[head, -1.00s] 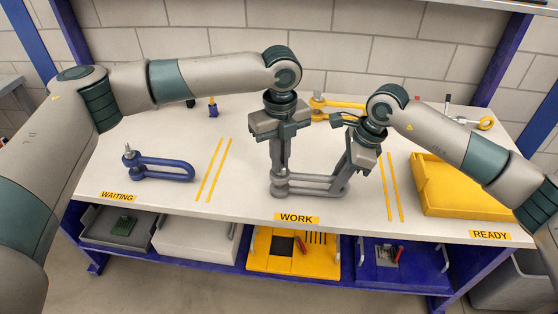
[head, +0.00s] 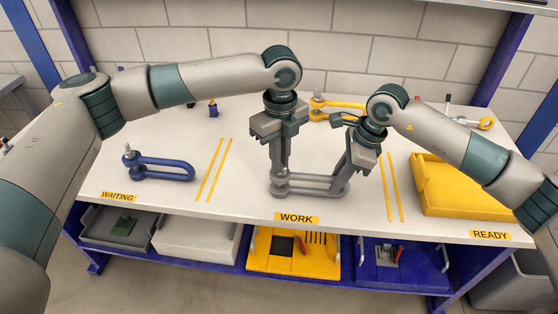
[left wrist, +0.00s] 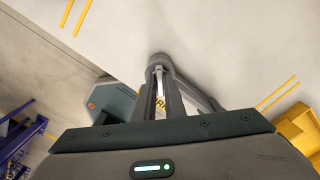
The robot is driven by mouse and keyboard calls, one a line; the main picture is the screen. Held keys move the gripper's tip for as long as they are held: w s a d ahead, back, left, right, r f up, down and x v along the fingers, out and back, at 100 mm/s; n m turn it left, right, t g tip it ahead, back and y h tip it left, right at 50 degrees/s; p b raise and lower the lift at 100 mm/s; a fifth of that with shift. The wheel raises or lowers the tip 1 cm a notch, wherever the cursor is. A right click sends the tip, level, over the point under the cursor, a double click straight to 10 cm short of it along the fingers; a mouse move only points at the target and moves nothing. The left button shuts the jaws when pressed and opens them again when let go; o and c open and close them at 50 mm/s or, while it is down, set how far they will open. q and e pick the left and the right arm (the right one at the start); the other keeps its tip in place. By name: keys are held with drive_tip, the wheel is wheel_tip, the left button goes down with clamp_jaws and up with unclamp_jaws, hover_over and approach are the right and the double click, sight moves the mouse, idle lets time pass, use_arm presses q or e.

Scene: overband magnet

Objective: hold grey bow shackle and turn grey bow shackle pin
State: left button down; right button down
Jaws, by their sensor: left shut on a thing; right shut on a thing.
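The grey bow shackle (head: 312,186) lies flat on the table behind the WORK label, its two limbs running left to right. My left gripper (head: 279,184) points down at its left end and is shut there on the pin, which is mostly hidden by the fingers. My right gripper (head: 346,178) comes in tilted from the upper right and is shut on the shackle's right, bow end.
A blue shackle (head: 170,170) with an upright pin lies left, behind the WAITING label. A yellow shackle (head: 338,104) lies behind my grippers. A yellow tray (head: 465,200) stands right. Yellow tape lines flank the work area. The table between tape and blue shackle is clear.

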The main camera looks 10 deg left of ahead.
use_arm(q)
drive_tip(key=shift+n, duration=4)
drive_tip(key=c, duration=1.8)
unclamp_jaws()
drive_tip(key=shift+o, duration=0.2)
